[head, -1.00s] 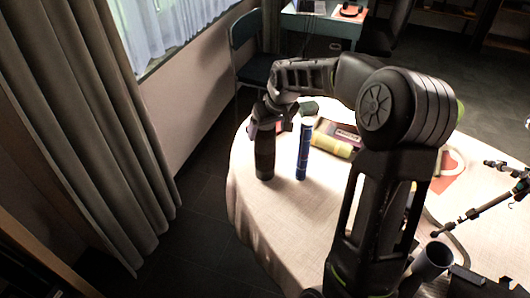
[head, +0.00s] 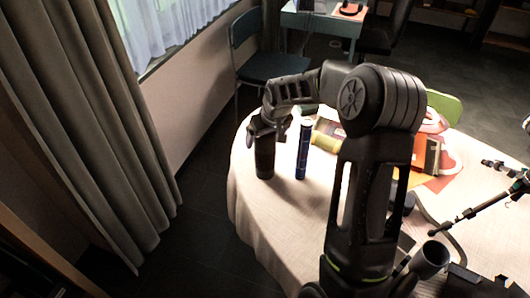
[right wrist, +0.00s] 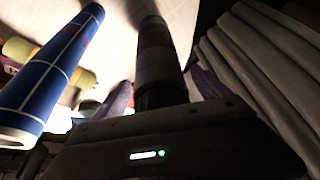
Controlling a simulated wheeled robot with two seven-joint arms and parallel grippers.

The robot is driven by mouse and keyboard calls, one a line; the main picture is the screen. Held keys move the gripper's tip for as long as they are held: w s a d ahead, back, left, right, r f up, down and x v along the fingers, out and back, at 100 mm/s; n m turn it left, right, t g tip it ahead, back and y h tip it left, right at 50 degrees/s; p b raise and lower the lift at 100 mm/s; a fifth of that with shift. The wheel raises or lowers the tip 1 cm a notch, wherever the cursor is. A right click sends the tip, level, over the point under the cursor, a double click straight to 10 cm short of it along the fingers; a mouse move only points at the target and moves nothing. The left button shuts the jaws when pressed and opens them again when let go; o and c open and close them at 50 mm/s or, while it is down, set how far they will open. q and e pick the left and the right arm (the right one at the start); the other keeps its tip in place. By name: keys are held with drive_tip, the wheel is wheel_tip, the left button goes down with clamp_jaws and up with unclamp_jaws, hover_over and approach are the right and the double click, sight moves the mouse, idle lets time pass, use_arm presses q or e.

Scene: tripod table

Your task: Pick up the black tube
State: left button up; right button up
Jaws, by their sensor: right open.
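The black tube (head: 264,158) stands upright on the round table (head: 300,215), near its left edge. In the right wrist view the black tube (right wrist: 156,50) runs up the middle, its near end dark. My right gripper (head: 268,128) is open at the tube's upper part. In the right wrist view its purple-tinted fingers (right wrist: 162,95) show on either side of the tube, apart from each other. Whether they touch the tube I cannot tell. The gripper hides part of the tube's top. My left gripper is not in view.
A blue tube (head: 303,150) stands upright just right of the black tube and shows large in the right wrist view (right wrist: 50,70). A yellow roll (head: 325,142) lies behind it. Orange and red items (head: 428,155) lie farther right. A chair (head: 268,65) stands behind the table.

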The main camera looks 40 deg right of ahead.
drive_tip(key=shift+c, duration=0.2)
clamp_jaws()
idle(0.8)
